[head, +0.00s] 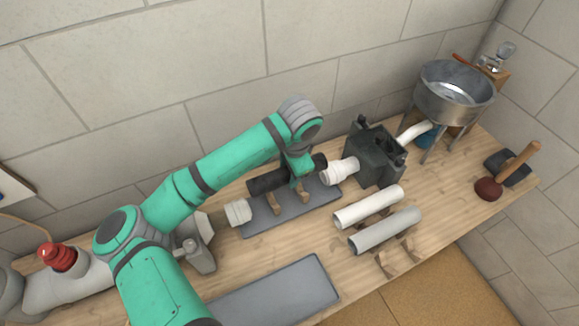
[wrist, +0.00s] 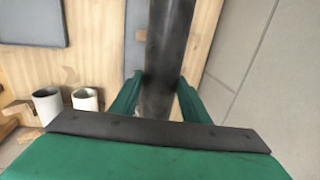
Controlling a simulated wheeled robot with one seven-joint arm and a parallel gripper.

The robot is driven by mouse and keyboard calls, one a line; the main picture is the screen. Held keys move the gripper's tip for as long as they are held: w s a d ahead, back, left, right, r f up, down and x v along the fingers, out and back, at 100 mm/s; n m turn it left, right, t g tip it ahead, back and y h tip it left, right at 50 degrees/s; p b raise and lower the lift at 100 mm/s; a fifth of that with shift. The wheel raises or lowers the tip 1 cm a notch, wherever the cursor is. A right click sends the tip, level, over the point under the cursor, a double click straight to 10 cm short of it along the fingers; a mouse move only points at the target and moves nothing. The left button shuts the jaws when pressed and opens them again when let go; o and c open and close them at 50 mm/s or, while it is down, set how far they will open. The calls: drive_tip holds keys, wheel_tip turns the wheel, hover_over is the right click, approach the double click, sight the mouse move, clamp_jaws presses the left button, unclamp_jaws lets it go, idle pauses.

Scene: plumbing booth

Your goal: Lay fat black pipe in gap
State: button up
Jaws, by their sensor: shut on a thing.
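The fat black pipe (head: 268,181) is in my gripper (head: 301,168), which is shut around it. In the wrist view the pipe (wrist: 168,45) runs between the two green fingers of the gripper (wrist: 156,97). In the head view the pipe shows slightly above the line between the left white fitting (head: 238,212) and the right white fitting (head: 340,172), the two sides of the gap. Wooden cradles (head: 273,203) stand below it on a grey mat (head: 285,219). My wrist hides part of the pipe. I cannot tell whether it touches the cradles.
A white pipe (head: 368,207) and a grey pipe (head: 385,230) lie in front on the bench. A dark box-shaped unit (head: 374,155) stands right of the gap, with a metal basin (head: 455,92) beyond. A plunger (head: 490,187) is far right. The front grey mat (head: 275,293) is bare.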

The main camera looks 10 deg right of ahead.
drive_tip(key=shift+f, duration=4.4)
drive_tip(key=o, duration=1.2)
drive_tip(key=r, duration=0.3)
drive_tip(key=s+r, duration=0.1)
drive_tip(key=r, duration=0.3)
drive_tip(key=s+r, duration=0.1)
drive_tip(key=r, duration=0.2)
drive_tip(key=shift+d+r, duration=0.2)
drive_tip(key=shift+r, duration=0.1)
